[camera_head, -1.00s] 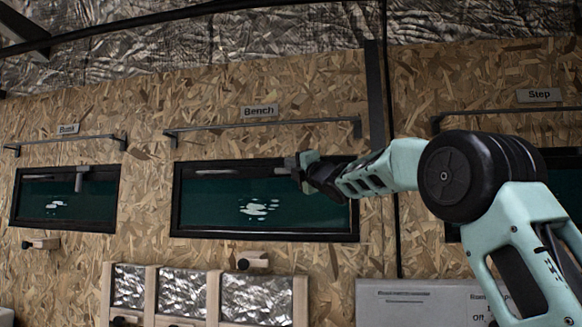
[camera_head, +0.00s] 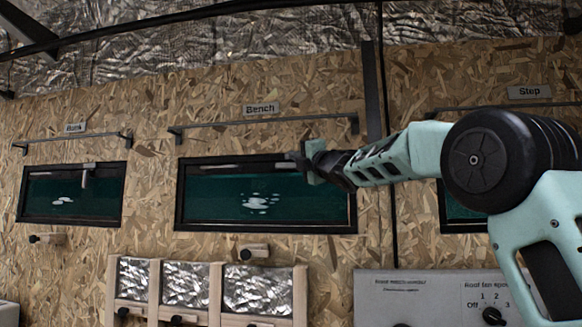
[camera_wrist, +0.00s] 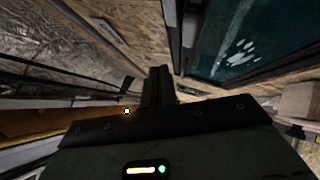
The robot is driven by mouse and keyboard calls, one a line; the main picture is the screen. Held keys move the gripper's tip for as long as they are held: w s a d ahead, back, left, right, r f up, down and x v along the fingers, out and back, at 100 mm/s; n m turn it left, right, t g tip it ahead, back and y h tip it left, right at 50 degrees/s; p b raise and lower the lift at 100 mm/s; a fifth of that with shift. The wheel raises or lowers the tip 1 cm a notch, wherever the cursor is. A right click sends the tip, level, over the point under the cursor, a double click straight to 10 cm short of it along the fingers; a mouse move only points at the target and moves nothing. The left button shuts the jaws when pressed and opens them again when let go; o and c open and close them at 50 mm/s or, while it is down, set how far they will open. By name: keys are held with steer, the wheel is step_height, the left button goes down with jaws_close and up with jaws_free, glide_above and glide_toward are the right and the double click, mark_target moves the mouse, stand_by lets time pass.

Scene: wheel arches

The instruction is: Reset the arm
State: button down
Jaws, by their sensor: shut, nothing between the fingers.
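My gripper (camera_head: 297,157) is at the end of my pale green arm, which reaches in from the right in the head view. It hangs in front of the upper right part of the window under the "Bench" label, apart from any handle that I can make out. In the wrist view my gripper (camera_wrist: 159,72) shows as two dark fingers side by side with no gap, shut and empty. The arm hides part of the wall and of the window under the "Step" label.
The Bench window (camera_head: 215,212) and a smaller window (camera_head: 100,212) sit in the chipboard wall, with rails above them. A wooden unit with foil panels (camera_head: 184,283) stands below. A grey control panel (camera_head: 400,300) with a knob is at the lower right.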

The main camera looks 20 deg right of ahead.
steer(key=s+b, duration=0.2)
steer(key=s, duration=0.5)
steer(key=shift+d, duration=0.4)
steer(key=shift+r, duration=0.1)
steer(key=s+a+f+m+g+b, duration=0.15)
steer(key=a+f+m+g, duration=0.35)
steer(key=f, duration=0.6)
steer(key=s+a+f+m+g+h, duration=0.1)
steer(key=s+a+f+m, duration=0.2)
steer(key=a+f, duration=0.65)
steer(key=s+a+f+m+g+b, duration=0.1)
steer(key=s+a+f+m+g, duration=0.2)
steer(key=f, duration=1.1)
steer(key=s+a+f+m+g+h+b, duration=0.1)
steer(key=s+a+f+m+g, duration=0.2)
steer(key=s+f, duration=0.5)
steer(key=s+a+f+m+g, duration=0.1)
steer(key=s+a+f+g, duration=0.3)
steer(key=s+f, duration=0.5)
steer(key=s+d+f+m+g+h, duration=0.1)
steer(key=s+f, duration=0.3)
steer(key=s, duration=0.4)
steer(key=s+d+f+g+h+b, duration=0.1)
steer(key=s+f+g, duration=0.3)
steer(key=s, duration=0.5)
steer(key=shift+d+f+m, duration=0.3)
steer(key=shift+f+m, duration=0.1)
steer(key=shift+f, duration=0.05)
